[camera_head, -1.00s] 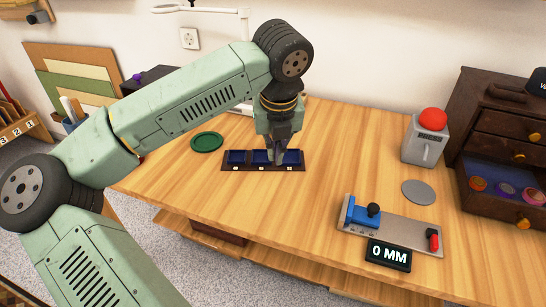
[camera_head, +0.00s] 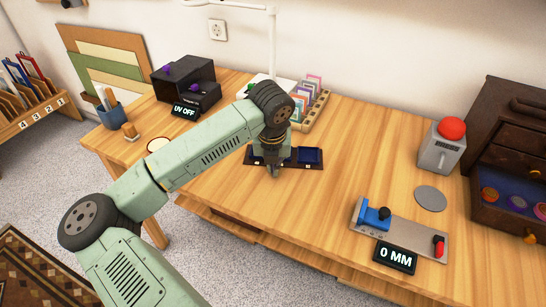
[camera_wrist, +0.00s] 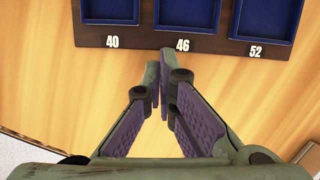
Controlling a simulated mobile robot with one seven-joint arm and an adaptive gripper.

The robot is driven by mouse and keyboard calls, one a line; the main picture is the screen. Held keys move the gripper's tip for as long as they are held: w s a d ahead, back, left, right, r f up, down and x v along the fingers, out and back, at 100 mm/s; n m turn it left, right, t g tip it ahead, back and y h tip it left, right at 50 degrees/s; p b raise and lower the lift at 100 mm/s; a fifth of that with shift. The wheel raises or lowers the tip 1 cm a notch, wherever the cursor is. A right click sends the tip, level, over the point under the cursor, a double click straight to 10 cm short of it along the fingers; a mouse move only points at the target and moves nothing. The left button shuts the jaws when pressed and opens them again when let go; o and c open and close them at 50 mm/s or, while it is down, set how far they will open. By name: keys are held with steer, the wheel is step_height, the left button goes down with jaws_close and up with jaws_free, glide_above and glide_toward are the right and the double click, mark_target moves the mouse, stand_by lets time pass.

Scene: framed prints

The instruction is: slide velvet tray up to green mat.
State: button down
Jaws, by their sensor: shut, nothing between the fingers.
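The velvet tray (camera_head: 318,165) is a long dark brown tray with blue velvet compartments, lying on the wooden table. Its middle is partly hidden by my gripper. In the wrist view, the tray's near rim (camera_wrist: 145,40) shows the numbers 40, 46 and 52. My gripper (camera_head: 273,174) is shut and empty, pointing down at the near side of the tray. In the wrist view, its fingertips (camera_wrist: 160,55) are together beside the near edge, close to the 46. I cannot tell whether they touch it.
Behind the tray stand a rack of coloured frames (camera_head: 310,97) and a white lamp (camera_head: 272,45). A UV box (camera_head: 186,85) is at the back left. A measuring stop (camera_head: 400,228), a grey disc (camera_head: 430,198) and a red-topped device (camera_head: 441,147) are right. Table right of the tray is clear.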

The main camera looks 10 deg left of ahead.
steer(key=shift+w, duration=0.4)
steer(key=shift+w+a+f+b, duration=0.1)
steer(key=shift+w+f+b, duration=0.1)
steer(key=shift+w+b, duration=0.45)
steer(key=shift+w+r+b, duration=0.1)
steer(key=shift+w+b, duration=0.25)
steer(key=shift+b, duration=0.25)
steer(key=shift+r, duration=0.15)
